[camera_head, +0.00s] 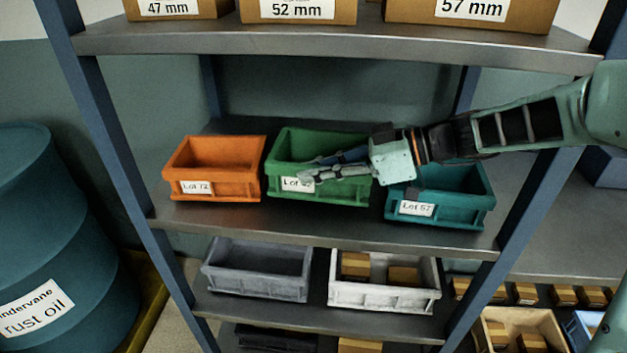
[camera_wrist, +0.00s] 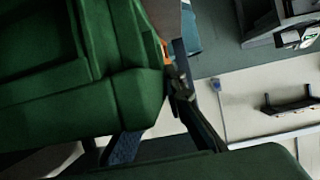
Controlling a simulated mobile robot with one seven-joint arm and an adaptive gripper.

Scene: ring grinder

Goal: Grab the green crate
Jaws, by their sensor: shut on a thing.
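The green crate (camera_head: 290,140) stands on the middle shelf, between an orange crate and a teal crate. Its front label is partly covered by my gripper (camera_head: 309,168). My gripper reaches in from the right and is shut on the crate's front rim. One finger shows over the crate's opening and the other in front of its front wall. In the wrist view, the green crate (camera_wrist: 75,105) fills the left side very close up. The exact contact of the fingertips is hard to see there.
The orange crate (camera_head: 214,190) is close on the left. The teal crate (camera_head: 455,208) is close on the right, under my wrist. Cardboard boxes (camera_head: 300,10) sit on the upper shelf (camera_head: 330,45). Grey (camera_head: 257,272) and white (camera_head: 385,297) crates sit below. A blue barrel (camera_head: 60,230) stands left.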

